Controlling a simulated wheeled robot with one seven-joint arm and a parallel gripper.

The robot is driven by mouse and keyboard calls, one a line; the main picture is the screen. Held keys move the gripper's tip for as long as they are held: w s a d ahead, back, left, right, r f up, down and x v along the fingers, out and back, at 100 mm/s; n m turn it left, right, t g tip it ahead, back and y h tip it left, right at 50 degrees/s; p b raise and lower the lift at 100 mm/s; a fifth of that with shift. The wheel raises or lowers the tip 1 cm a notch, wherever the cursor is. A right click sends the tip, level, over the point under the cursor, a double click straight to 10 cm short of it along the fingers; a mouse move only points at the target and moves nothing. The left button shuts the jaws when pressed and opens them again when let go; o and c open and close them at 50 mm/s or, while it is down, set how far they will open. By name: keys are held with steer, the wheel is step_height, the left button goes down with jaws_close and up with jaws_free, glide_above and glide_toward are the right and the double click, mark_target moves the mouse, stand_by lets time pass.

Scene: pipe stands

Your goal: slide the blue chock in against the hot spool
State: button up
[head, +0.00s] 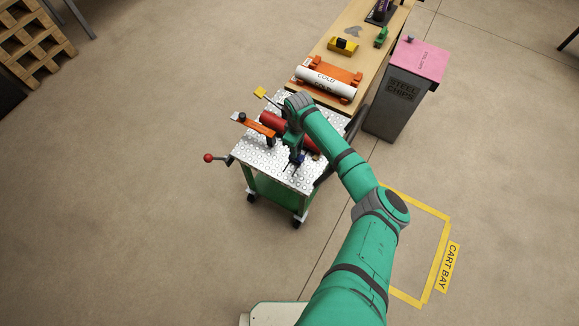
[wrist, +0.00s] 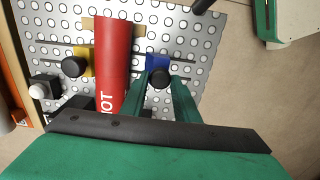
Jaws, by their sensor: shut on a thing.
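The red hot spool (wrist: 113,65) lies on a perforated metal plate, its white lettering partly cut off by my gripper body. In the head view the spool (head: 272,121) is partly hidden by my arm. The blue chock (wrist: 157,61), with a black knob on top, sits on the plate to the right of the spool in the wrist view. A narrow strip of plate shows between them, so they look apart. My gripper (wrist: 159,82) is shut on the chock's black knob. The blue chock (head: 297,158) also shows small below my gripper (head: 294,149) in the head view.
A yellow chock (wrist: 86,58) with a black knob is on the spool's other side. The cart top (head: 250,157) carries an orange bar (head: 254,124). A bench behind holds a white COLD spool (head: 326,82). A grey bin (head: 393,108) stands to the right.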

steer(key=shift+w, duration=0.1)
steer(key=shift+w+d, duration=0.45)
steer(key=shift+w, duration=0.25)
steer(key=shift+w+d, duration=0.4)
steer(key=shift+w, duration=0.25)
steer(key=shift+w+d, duration=0.45)
steer(key=shift+w, duration=0.25)
steer(key=o, duration=0.7)
steer(key=shift+w, duration=0.1)
steer(key=shift+r, duration=3.55)
